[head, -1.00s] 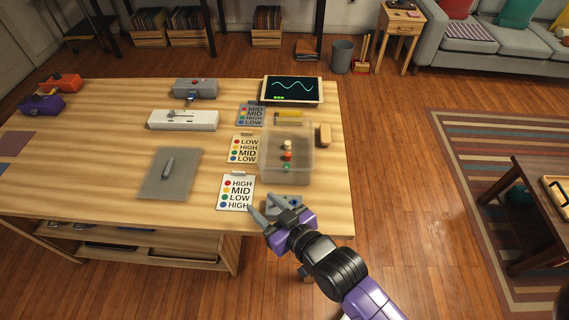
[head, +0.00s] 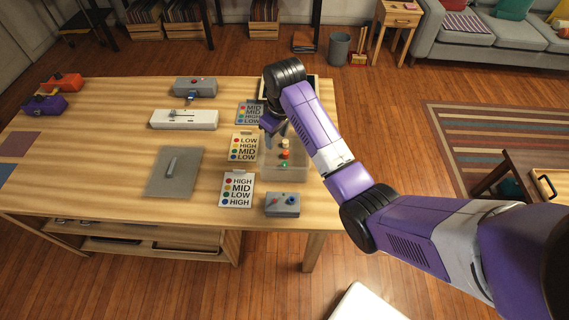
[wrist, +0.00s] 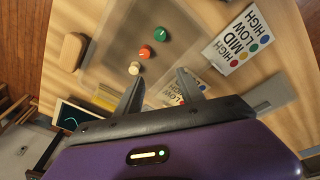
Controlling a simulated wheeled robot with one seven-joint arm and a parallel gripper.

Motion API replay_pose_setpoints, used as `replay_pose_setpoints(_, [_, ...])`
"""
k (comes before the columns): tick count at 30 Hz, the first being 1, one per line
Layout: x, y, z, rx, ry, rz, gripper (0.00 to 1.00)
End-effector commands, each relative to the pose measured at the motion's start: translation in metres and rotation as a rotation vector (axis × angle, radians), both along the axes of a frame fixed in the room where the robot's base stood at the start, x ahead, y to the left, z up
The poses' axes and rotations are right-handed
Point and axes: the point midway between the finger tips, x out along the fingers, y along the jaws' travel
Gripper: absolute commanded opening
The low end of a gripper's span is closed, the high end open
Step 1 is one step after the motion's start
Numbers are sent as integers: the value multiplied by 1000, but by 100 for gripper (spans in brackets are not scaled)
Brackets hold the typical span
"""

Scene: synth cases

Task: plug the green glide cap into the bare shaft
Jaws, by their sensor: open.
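The green cap (head: 284,165) sits in a clear, shallow bin (head: 297,173), in a row with a red cap (head: 284,154) and a cream cap (head: 285,143). In the wrist view the green cap (wrist: 161,34) is farthest from my fingers and the cream cap (wrist: 134,68) is nearest. My gripper (wrist: 160,77) is open and empty, near the cream end of the row; the arm partly hides it in the head view. A white panel (head: 183,120) has small fittings on top, too small to identify a bare shaft.
Another grey box (head: 195,88) is at the back. Cards with coloured dots, such as this one (head: 236,190), lie left of the bin. A grey plate (head: 174,174) with a handle lies mid-table.

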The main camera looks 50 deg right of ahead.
Motion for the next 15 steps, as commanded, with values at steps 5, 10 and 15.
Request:
replay_pose_setpoints(5, [-30, 9, -7, 48, 151, 33, 45])
replay_pose_setpoints(10, [-39, 11, -17, 63, 190, 41, 45])
replay_pose_setpoints(15, [-39, 10, -34, 62, 189, 40, 45])
